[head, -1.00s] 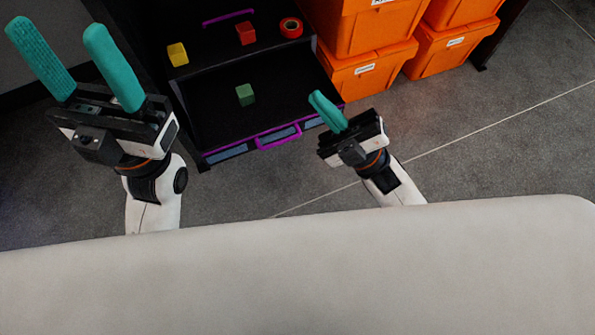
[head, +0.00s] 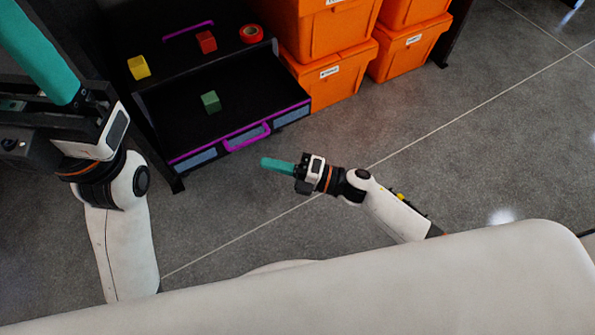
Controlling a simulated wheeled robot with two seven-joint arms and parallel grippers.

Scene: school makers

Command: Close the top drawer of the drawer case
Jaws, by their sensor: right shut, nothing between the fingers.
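The black drawer case (head: 120,45) stands at the upper left in the head view. A drawer with a purple-edged front (head: 290,115) and a purple handle (head: 247,137) is pulled out toward me. A green cube (head: 211,102) lies inside it. My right gripper (head: 265,164) is shut and empty, pointing left, in front of the drawer and below its handle in the picture, apart from it. My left gripper (head: 38,50) is large at the left edge; its teal fingers look spread, but one is mostly outside the picture. It appears empty.
Behind the open drawer, a yellow cube (head: 139,67), a red cube (head: 206,41) and a red tape roll (head: 251,33) sit on the black case. Orange bins (head: 335,80) stand close to its right. The grey floor (head: 460,140) to the right is clear.

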